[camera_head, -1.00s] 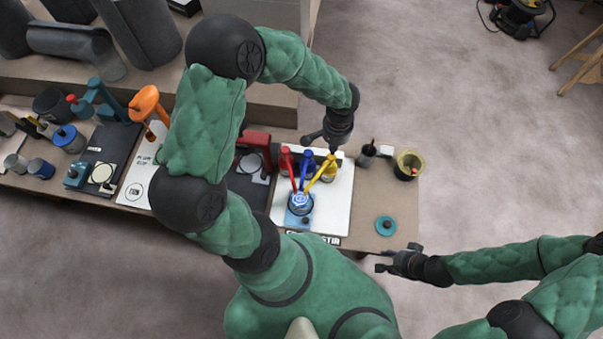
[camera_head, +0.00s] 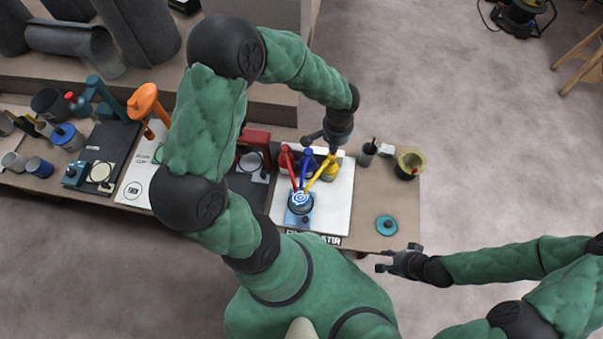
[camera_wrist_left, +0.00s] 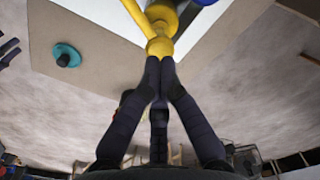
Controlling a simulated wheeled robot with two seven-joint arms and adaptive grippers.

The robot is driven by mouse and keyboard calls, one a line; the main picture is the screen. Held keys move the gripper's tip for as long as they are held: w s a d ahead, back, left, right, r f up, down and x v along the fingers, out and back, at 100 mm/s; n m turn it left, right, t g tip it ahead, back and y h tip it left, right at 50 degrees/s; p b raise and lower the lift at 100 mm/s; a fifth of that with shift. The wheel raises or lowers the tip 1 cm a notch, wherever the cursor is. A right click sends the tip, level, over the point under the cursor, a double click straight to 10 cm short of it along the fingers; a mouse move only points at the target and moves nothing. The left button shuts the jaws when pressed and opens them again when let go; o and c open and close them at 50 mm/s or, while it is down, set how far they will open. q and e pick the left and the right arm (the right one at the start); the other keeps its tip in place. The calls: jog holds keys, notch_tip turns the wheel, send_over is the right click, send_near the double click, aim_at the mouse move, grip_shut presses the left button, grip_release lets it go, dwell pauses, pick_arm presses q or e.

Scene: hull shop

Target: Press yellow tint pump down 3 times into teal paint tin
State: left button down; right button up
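The yellow tint pump (camera_head: 326,171) stands at the right of a row with a red pump (camera_head: 286,160) and a blue pump (camera_head: 307,160). Its spout slants toward the paint tin (camera_head: 300,203), which has a blue-and-white swirled top. My left gripper (camera_head: 329,150) is over the yellow pump. In the left wrist view its fingers (camera_wrist_left: 160,62) are together, their tips at the yellow pump's rounded head (camera_wrist_left: 160,46); touching or just above, I cannot tell. My right gripper (camera_head: 383,261) is empty, fingers apart, off the bench's front edge.
The pumps and tin stand on a white board (camera_head: 338,205). A teal lid (camera_head: 386,225) lies to its right. A dark cup (camera_head: 368,150) and a yellow-rimmed pot (camera_head: 410,163) stand at the right end of the bench. A red tool (camera_head: 253,139) stands to the left.

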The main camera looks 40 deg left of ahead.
pick_arm(q)
jog(key=shift+f, duration=0.15)
dwell(0.5)
jog(key=shift+f+b, duration=1.5)
jog(key=shift+f, duration=0.15)
jog(key=shift+r, duration=0.15)
jog(key=shift+r+p, duration=1.3)
jog(key=shift+r, duration=0.35)
jog(key=shift+f, duration=0.3)
